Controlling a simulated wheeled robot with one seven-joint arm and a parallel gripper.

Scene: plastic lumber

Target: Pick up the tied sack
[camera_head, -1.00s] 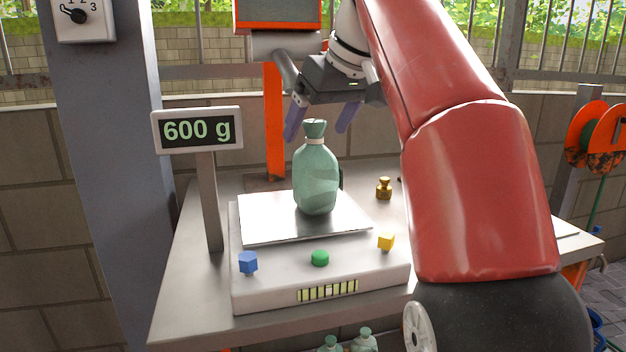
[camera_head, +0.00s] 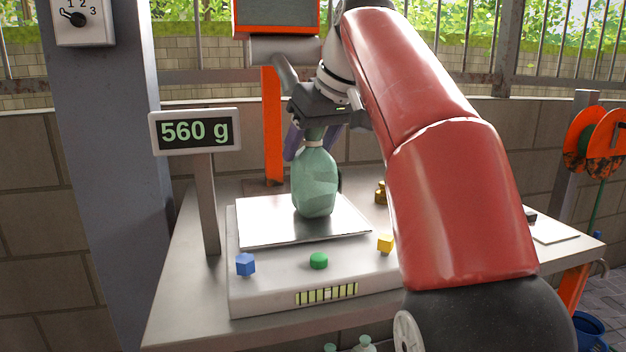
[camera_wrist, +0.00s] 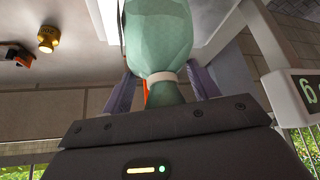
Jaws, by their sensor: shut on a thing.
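The tied sack (camera_head: 315,183) is pale green with a light band around its neck. It stands upright on the metal plate of the scale (camera_head: 262,228). My gripper (camera_head: 307,142) points down from above and is shut on the sack's neck. In the wrist view the sack (camera_wrist: 158,35) fills the upper middle, with its neck between the purple fingers of my gripper (camera_wrist: 162,92). The display (camera_head: 196,131) reads 560 g. The top of the neck is partly hidden by the gripper body.
A brass weight (camera_head: 381,192) stands on the table behind my red arm. The display post (camera_head: 207,205) rises left of the scale. More sacks (camera_head: 362,345) show below the table.

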